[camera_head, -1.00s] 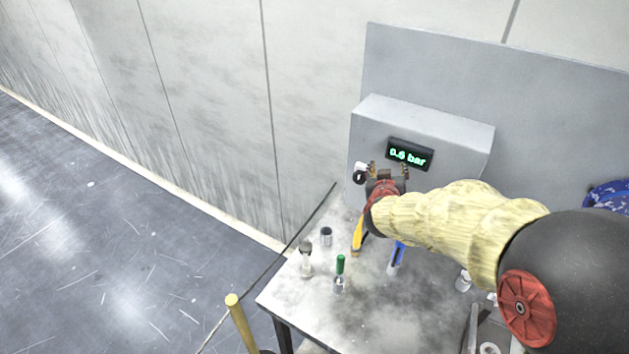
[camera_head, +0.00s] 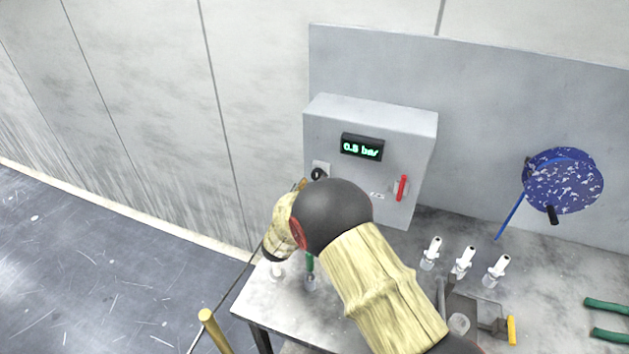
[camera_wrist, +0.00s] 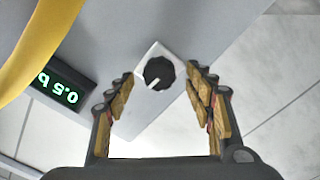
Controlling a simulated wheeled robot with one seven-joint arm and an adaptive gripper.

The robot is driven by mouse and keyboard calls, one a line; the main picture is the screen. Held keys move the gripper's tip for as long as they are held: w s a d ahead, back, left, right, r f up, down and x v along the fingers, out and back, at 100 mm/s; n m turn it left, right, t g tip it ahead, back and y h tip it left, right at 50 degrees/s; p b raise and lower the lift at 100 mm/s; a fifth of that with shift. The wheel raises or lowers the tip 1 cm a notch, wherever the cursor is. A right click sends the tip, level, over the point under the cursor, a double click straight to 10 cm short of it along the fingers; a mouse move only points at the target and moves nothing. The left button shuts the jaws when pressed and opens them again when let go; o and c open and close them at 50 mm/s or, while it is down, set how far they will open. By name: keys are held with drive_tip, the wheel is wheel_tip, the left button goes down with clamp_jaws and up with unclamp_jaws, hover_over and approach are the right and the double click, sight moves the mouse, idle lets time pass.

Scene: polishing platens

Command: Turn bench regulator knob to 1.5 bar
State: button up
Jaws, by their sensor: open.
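The regulator knob (camera_head: 319,173) is black and round on a pale square plate, low at the left of the grey box (camera_head: 418,150). The display (camera_head: 362,147) on that box reads about 0.5 bar in green. In the wrist view the knob (camera_wrist: 159,73) shows a white pointer line, and the display (camera_wrist: 58,84) appears upside down with 0.5. My gripper (camera_wrist: 160,84) is open, with its padded fingers on either side of the knob and visible gaps; I cannot tell its exact depth. In the head view my arm mostly hides the gripper.
A red handle (camera_head: 402,188) is on the box, right of the knob. Several white-topped bottles (camera_head: 463,262) and green-handled tools (camera_head: 607,304) are on the bench (camera_head: 290,318). A blue speckled disc (camera_head: 562,182) is at the right. My arm covers part of the bench.

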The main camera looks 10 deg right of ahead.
drive_tip(key=shift+x, duration=1.05)
drive_tip(key=shift+c, duration=1.2)
drive_tip(key=c, duration=0.9)
